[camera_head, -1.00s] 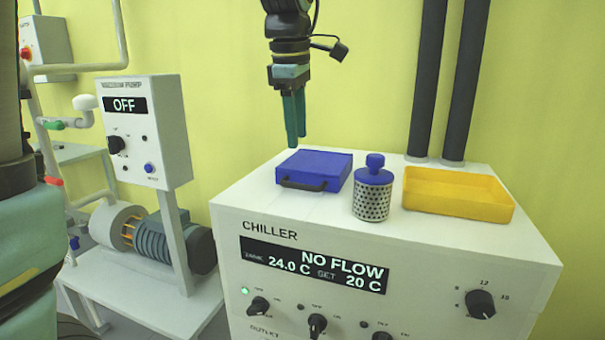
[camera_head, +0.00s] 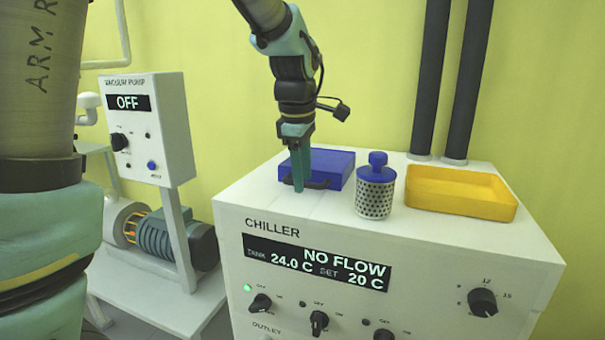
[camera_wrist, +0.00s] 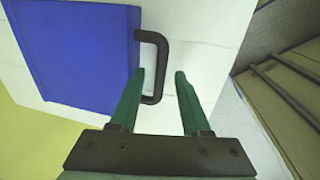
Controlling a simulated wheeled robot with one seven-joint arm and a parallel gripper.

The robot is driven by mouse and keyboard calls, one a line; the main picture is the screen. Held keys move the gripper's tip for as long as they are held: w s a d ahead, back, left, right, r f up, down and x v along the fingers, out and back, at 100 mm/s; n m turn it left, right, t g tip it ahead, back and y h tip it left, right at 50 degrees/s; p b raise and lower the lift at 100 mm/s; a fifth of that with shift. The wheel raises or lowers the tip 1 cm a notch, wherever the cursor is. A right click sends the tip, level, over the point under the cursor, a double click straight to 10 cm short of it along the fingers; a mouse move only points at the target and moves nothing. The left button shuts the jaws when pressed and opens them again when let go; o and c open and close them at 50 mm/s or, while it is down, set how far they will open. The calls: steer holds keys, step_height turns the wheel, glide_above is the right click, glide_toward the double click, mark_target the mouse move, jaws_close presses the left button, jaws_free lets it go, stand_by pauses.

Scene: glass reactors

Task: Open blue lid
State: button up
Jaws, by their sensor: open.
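The blue lid (camera_head: 330,166) lies flat and closed on top of the white chiller, with a dark handle (camera_head: 318,184) along its front edge. It also shows in the wrist view (camera_wrist: 75,45), with the black handle (camera_wrist: 155,62) standing out from its edge. My gripper (camera_head: 301,188) points down at the left part of the handle in the head view. In the wrist view my gripper (camera_wrist: 161,75) is open, with the handle's bar near the left finger and partly between the fingertips. I cannot tell whether a finger touches it.
A perforated metal cylinder with a blue knob (camera_head: 376,190) stands just right of the lid. A yellow tray (camera_head: 460,210) sits further right on the chiller (camera_head: 400,250). Two dark vertical pipes (camera_head: 430,80) rise behind. The vacuum pump panel (camera_head: 148,130) is at the left.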

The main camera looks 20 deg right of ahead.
jaws_close()
stand_by(1.3)
